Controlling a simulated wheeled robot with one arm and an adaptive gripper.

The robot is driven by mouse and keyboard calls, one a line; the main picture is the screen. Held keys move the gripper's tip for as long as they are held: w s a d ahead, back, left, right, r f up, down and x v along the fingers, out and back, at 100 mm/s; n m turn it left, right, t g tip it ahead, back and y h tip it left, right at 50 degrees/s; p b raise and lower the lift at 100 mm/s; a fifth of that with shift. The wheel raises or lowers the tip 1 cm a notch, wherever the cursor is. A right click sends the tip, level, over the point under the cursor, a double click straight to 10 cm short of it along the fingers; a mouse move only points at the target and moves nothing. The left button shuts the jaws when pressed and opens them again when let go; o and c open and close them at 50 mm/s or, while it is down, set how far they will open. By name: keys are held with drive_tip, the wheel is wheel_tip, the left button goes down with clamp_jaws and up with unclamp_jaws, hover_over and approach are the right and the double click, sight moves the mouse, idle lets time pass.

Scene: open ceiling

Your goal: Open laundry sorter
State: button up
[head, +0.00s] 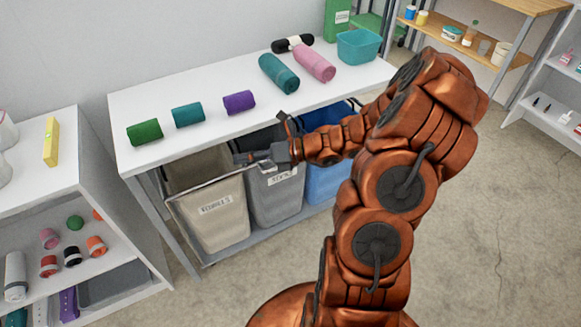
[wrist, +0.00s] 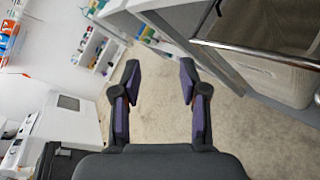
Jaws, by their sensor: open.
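The laundry sorter stands under the white table. In the head view it has a beige bin (head: 212,212) at left, a grey bin (head: 276,203) in the middle and a blue bin (head: 326,180) at right. The beige and grey bins carry labels. The beige bin leans outward with its dark mouth showing. My gripper (head: 260,143) is in front of the sorter near the top of the grey bin, and my arm covers part of the blue bin. In the wrist view my gripper (wrist: 160,68) is open and empty. A bin (wrist: 265,75) with a metal rim bar (wrist: 250,51) is to its right, apart from the fingers.
The white table (head: 215,130) above holds several rolled towels, a pink roll (head: 315,63) and a teal basket (head: 359,46). A white shelf (head: 40,195) with small items stands at left. Shelving (head: 545,100) stands at far right. The concrete floor (head: 490,220) at right is clear.

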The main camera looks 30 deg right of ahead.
drive_tip(key=d+f+m+t+h+b, duration=0.4)
drive_tip(key=d+f+m+t+h, duration=0.3)
drive_tip(key=d+f+m, duration=1.25)
drive_tip(key=shift+w+a+n+g+h, duration=0.2)
drive_tip(key=shift+w+n, duration=0.2)
drive_tip(key=shift+w, duration=0.8)
drive_tip(key=shift+w+a+n+g+h, duration=0.1)
drive_tip(key=shift+w+a+n+h, duration=0.2)
drive_tip(key=shift+w, duration=0.85)
drive_tip(key=shift+w+a+n+g+h, duration=0.1)
drive_tip(key=shift+w+n, duration=0.35)
drive_tip(key=shift+w, duration=0.75)
drive_tip(key=shift+c, duration=0.4)
clamp_jaws()
